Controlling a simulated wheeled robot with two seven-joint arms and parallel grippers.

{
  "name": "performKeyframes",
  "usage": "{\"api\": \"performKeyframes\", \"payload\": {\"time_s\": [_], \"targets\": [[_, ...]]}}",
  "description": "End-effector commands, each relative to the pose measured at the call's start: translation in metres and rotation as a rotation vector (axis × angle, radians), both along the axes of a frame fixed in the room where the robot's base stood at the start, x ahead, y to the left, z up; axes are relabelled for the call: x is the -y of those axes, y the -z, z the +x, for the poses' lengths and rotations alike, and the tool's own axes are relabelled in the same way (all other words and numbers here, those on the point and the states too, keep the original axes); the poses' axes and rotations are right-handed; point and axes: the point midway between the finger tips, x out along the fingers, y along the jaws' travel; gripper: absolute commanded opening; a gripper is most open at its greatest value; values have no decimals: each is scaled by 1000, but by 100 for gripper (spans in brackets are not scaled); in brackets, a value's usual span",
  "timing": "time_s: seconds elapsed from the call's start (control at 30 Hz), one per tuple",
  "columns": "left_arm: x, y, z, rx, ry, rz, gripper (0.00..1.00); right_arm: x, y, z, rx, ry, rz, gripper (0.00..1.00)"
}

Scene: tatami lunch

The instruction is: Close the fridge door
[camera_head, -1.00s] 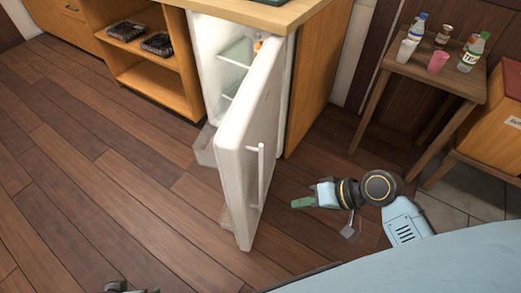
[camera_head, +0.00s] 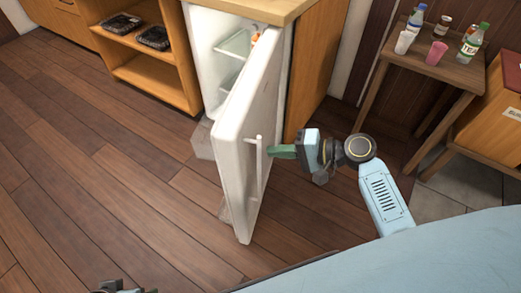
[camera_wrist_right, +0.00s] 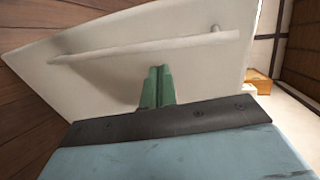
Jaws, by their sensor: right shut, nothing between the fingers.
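The white fridge door (camera_head: 240,165) stands wide open, swung out from the fridge (camera_head: 213,42) toward me. Its outer face with the bar handle (camera_head: 260,170) is turned to the right. My right gripper (camera_head: 272,152) is shut and empty, with its green fingertips close to the handle on the outer side. In the right wrist view the shut fingers (camera_wrist_right: 158,88) point at the door face (camera_wrist_right: 110,75), just below the handle bar (camera_wrist_right: 140,48). I cannot tell whether they touch the door. My left gripper (camera_head: 125,287) shows only in part at the bottom edge.
A wooden shelf unit (camera_head: 160,75) with black trays (camera_head: 152,38) stands left of the fridge. A small table (camera_head: 430,68) with bottles and cups is at the right, by an orange box (camera_head: 492,115). The floor left of the door is clear.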

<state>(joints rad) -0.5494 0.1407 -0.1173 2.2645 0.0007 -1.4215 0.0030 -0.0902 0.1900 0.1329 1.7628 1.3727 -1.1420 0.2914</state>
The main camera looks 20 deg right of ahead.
Motion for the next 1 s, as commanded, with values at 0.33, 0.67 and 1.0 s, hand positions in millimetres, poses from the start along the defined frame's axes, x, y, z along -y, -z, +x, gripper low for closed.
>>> {"api": "performKeyframes", "payload": {"time_s": [0.33, 0.67, 1.0], "targets": [[7, -29, -7, 17, -2, -19, 85, -36, 2, 24, 1, 1, -1, 0], [7, -32, -7, 17, -2, -19, 85, -38, 2, 25, 0, 1, -1, 0], [4, -19, -4, 7, -1, -10, 85, -45, 0, 30, 0, 60, 1, 0]]}}
